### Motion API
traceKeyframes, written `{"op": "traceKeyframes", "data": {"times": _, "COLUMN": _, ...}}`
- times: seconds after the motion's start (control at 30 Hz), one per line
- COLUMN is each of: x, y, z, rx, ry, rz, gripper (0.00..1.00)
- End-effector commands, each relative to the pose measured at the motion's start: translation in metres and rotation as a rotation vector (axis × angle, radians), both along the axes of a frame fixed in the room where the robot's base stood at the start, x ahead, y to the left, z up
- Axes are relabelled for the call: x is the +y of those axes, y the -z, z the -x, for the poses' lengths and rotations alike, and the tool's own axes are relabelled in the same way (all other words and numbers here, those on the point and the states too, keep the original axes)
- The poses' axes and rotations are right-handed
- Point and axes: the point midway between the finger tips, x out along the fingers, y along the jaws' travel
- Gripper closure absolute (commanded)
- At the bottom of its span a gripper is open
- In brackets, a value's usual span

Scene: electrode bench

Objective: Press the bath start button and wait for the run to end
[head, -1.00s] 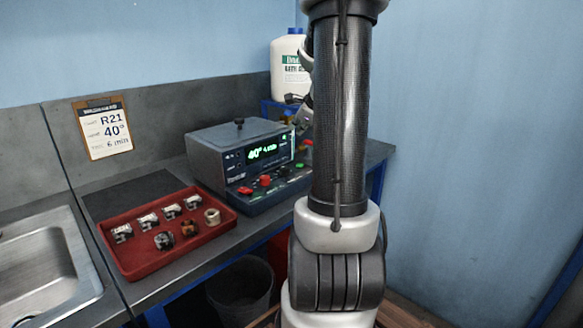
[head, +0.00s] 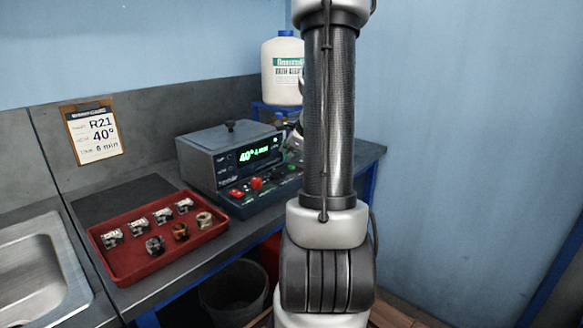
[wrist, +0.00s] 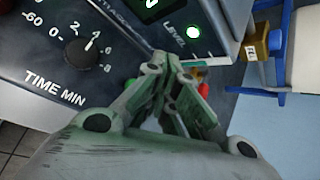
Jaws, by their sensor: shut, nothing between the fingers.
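The bath unit (head: 215,160) is a grey box on the bench, with a lit green display (head: 258,153) reading 40° and a smaller time that I cannot read surely. Red and dark controls (head: 256,183) line its sloped front. My gripper (wrist: 187,112) is shut and empty, close over the panel's edge. Bits of red and green show behind its fingers. I cannot tell whether it touches a button, and the start button is not clearly visible.
A red tray (head: 140,262) with several small metal parts lies left of the bath. A sink (head: 35,265) is at far left. A white jug (head: 282,68) stands on a blue stand behind. A card (head: 93,131) reads R21, 40°, 6 min. A bin (head: 235,292) sits below.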

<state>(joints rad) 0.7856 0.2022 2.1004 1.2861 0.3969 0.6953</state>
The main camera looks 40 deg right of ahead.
Motion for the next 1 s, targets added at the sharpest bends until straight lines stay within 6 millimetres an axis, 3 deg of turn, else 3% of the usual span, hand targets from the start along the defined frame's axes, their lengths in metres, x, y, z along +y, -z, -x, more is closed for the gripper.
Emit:
{"op": "traceKeyframes", "data": {"times": 0.3, "x": 0.0, "y": 0.018, "z": 0.0, "rx": -0.001, "ry": 0.001, "rz": 0.001, "gripper": 1.0}}
{"op": "traceKeyframes", "data": {"times": 1.0, "x": 0.0, "y": 0.018, "z": 0.0, "rx": 0.0, "ry": 0.0, "rz": 0.001, "gripper": 1.0}}
